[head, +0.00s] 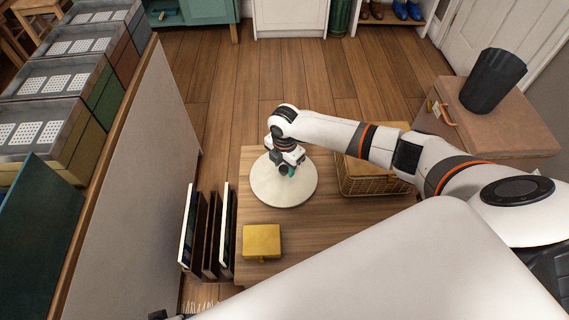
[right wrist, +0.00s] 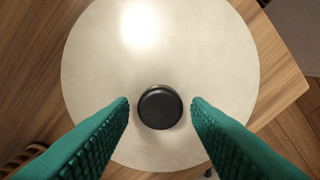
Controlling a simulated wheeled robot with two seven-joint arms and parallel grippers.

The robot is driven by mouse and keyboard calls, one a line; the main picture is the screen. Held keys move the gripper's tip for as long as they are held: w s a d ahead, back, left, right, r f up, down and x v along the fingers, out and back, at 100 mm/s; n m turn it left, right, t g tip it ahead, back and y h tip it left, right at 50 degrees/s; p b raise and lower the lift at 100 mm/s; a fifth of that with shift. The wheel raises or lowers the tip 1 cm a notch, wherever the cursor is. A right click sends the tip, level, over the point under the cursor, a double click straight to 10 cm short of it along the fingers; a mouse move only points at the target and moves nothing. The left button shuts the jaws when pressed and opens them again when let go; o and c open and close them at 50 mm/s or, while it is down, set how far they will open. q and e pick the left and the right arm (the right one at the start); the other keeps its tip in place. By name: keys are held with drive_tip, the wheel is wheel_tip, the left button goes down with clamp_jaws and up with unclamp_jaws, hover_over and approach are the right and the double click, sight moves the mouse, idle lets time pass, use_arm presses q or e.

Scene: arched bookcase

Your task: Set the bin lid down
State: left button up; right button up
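The bin lid (head: 297,192) is a round cream disc with a black knob, lying flat on the wooden table (head: 325,239). In the right wrist view the lid (right wrist: 220,70) fills the middle, with its knob (right wrist: 160,107) between my fingers. My right gripper (head: 287,170) is over the lid. Its green fingers (right wrist: 160,103) stand open on both sides of the knob, with a small gap on each side.
A yellow box (head: 262,241) sits in front of the lid. A wire basket (head: 372,184) stands to its right, partly under my arm. A dark tapered bin (head: 493,82) stands on a tan chest (head: 525,130). Upright frames (head: 207,235) stand along the table's left side.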

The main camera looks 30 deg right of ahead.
sight(285, 168)
drive_tip(key=shift+o, duration=0.3)
drive_tip(key=shift+r, duration=0.1)
drive_tip(key=shift+r, duration=0.35)
use_arm(q)
drive_tip(key=s+f+p, duration=0.3)
drive_tip(key=s+f, duration=0.1)
drive_tip(key=f, duration=0.5)
drive_tip(key=shift+s+a+g, duration=0.25)
drive_tip(key=shift+a+g, duration=0.1)
drive_tip(key=shift+g, duration=0.05)
use_arm(e)
wheel_tip(285, 168, up, 11)
drive_tip(key=shift+r, duration=0.2)
